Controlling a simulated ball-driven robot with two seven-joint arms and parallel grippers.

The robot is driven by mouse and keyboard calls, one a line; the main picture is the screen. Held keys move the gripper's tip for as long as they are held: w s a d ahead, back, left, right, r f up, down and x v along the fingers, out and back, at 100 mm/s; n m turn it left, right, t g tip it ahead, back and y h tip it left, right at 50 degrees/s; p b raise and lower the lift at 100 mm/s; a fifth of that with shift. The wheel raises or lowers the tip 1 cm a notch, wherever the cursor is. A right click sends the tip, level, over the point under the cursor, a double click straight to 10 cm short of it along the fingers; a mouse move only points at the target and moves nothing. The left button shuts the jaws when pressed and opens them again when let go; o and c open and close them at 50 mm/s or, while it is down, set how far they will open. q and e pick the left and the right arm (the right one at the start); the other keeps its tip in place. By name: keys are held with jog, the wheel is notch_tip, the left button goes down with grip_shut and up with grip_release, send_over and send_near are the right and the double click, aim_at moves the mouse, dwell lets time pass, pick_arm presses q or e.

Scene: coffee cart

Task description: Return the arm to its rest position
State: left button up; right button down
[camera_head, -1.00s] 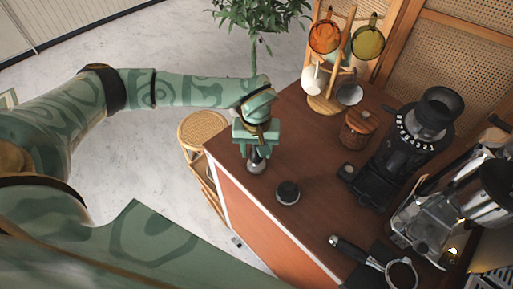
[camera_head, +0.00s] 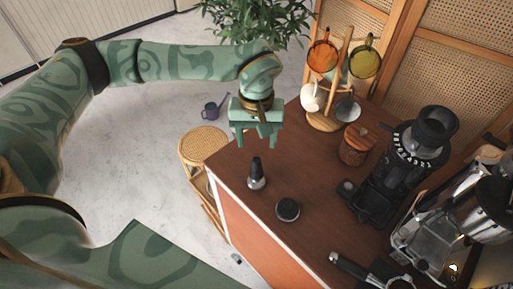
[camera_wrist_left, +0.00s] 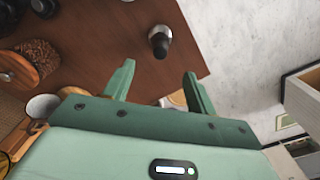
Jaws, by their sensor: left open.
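My left gripper (camera_head: 257,140) is open and empty, above the left far end of the wooden cart top (camera_head: 232,170). Its two fingers stand apart in the left wrist view (camera_wrist_left: 158,82). A black and silver tamper (camera_head: 257,174) stands upright on the cart top just below the gripper, apart from it. It also shows beyond the fingertips in the left wrist view (camera_wrist_left: 160,42). My right gripper is in neither view.
A round dark puck (camera_head: 288,210), a mug rack (camera_head: 322,120), a wooden-lidded jar (camera_head: 357,145), a grinder (camera_head: 405,160) and a portafilter (camera_head: 350,266) stand or lie on the cart. A rattan stool (camera_head: 203,143) is beside it. Floor at left is open.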

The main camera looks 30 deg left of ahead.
pick_arm(q)
jog(key=shift+r, duration=0.25)
